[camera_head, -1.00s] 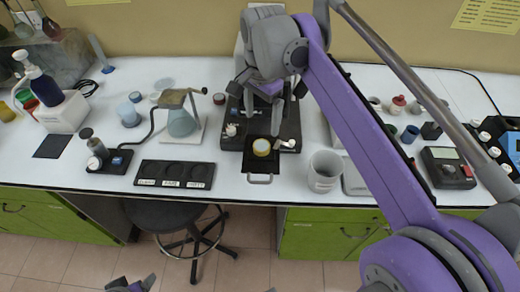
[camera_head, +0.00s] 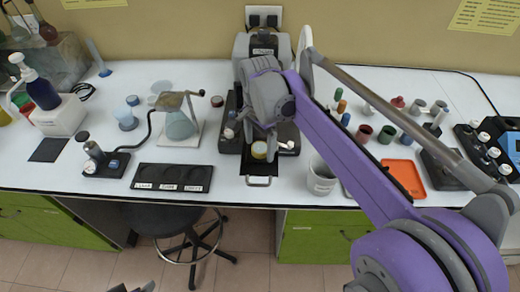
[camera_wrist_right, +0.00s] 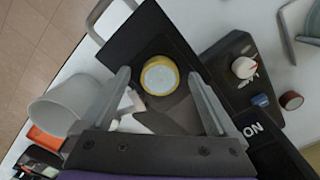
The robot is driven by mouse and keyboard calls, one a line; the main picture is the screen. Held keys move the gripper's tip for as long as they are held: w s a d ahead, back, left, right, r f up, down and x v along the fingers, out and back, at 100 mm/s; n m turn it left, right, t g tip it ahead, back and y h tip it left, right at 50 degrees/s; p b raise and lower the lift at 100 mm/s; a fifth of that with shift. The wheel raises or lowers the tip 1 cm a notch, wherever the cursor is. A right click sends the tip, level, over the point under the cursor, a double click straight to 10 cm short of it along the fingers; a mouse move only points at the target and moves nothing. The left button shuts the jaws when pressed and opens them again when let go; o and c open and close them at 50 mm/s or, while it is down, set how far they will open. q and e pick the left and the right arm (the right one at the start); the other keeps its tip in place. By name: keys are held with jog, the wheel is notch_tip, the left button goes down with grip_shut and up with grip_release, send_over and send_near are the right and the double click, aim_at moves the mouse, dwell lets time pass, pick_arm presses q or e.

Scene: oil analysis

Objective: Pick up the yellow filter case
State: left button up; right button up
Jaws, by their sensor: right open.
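The yellow filter case (camera_head: 259,150) is a small round case with a pale top. It sits on the black pulled-out tray (camera_head: 259,168) of the dark machine. In the right wrist view the yellow filter case (camera_wrist_right: 159,77) lies between the fingertips, with gaps on both sides. My right gripper (camera_head: 259,143) is open above it, pointing down, and partly covers the case in the head view. It also shows in the right wrist view (camera_wrist_right: 158,75), open and empty. Only a small grey part of my left gripper (camera_head: 135,288) shows at the bottom edge; its jaws are unclear.
A white beaker (camera_head: 320,178) stands right of the tray. A black three-slot holder (camera_head: 172,178) lies to the left, with a flask stand (camera_head: 181,120) behind it. An orange tray (camera_head: 405,178) and several small coloured containers are on the right, partly behind my arm.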

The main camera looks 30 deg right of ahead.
jog(key=c, duration=1.4)
